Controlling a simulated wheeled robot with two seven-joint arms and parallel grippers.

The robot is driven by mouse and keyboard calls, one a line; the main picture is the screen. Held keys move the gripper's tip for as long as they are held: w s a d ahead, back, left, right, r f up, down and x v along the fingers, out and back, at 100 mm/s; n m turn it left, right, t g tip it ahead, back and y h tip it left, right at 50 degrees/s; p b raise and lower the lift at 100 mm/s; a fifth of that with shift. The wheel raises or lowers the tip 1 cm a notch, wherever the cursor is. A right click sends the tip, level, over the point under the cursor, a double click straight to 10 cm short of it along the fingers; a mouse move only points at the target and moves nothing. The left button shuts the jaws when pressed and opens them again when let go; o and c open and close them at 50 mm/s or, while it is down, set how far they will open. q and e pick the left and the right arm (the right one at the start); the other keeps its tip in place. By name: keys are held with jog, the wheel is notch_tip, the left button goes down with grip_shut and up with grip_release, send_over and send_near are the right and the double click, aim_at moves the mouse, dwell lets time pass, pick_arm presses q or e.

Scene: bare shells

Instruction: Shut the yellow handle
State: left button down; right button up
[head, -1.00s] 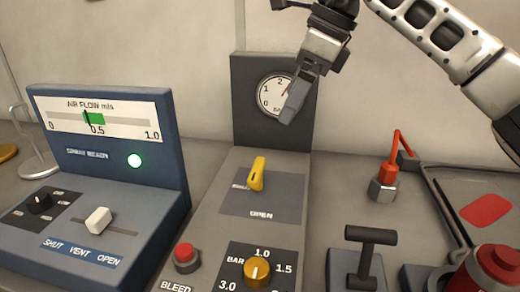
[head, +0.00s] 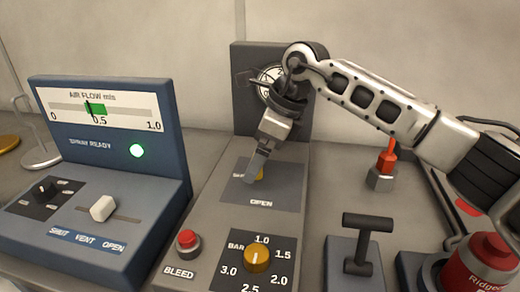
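The yellow handle (head: 260,174) sits on a dark plate of the grey middle panel, above the word OPEN. The round gauge (head: 268,78) behind is mostly covered by my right arm. My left gripper is not in view.
A yellow knob (head: 257,258) and a red BLEED button (head: 188,241) lie in front of the handle. The blue air flow console (head: 110,130) stands at left. A black T-handle (head: 366,235) and a red canister (head: 485,268) stand at right.

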jog(key=c, duration=0.9)
